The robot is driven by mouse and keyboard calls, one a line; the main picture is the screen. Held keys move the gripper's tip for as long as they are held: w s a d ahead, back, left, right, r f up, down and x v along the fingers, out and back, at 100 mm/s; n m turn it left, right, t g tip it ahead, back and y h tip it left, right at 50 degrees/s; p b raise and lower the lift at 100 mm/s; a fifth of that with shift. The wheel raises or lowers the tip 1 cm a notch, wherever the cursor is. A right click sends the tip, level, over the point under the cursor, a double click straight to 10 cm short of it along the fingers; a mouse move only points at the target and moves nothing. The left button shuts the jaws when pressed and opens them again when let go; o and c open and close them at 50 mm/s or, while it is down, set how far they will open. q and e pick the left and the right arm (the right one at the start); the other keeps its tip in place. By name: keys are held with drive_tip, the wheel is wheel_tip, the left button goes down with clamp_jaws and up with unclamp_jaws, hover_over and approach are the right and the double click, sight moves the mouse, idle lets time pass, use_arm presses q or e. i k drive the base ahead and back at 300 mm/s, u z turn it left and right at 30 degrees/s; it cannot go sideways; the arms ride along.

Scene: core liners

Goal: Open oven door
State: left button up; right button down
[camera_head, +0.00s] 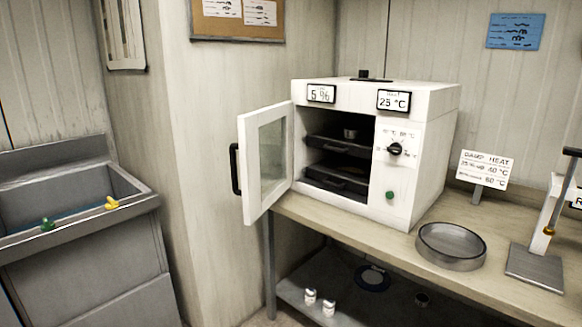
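The white oven (428,128) stands on the bench in the middle of the head view. Its door (248,165) is swung wide open to the left, with a glass window and a black handle (235,168) on its outer edge. Inside the open chamber are dark shelves (340,178) and a small metal cup (350,133) on the upper one. Displays on the oven's top front read about 5 % and 25 °C. A black knob (395,149) and a green button (390,195) are on its right front. Neither gripper shows in this view.
A round metal pan (451,245) and a sign (486,169) headed "DAMP HEAT" are on the wooden bench (360,235) right of the oven. A metal stand (535,266) is at far right. A grey sink (70,190) stands at left. Floor space before the bench is mostly out of view.

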sight(253, 206)
drive_tip(key=i, duration=1.45)
drive_tip(key=u, duration=0.2)
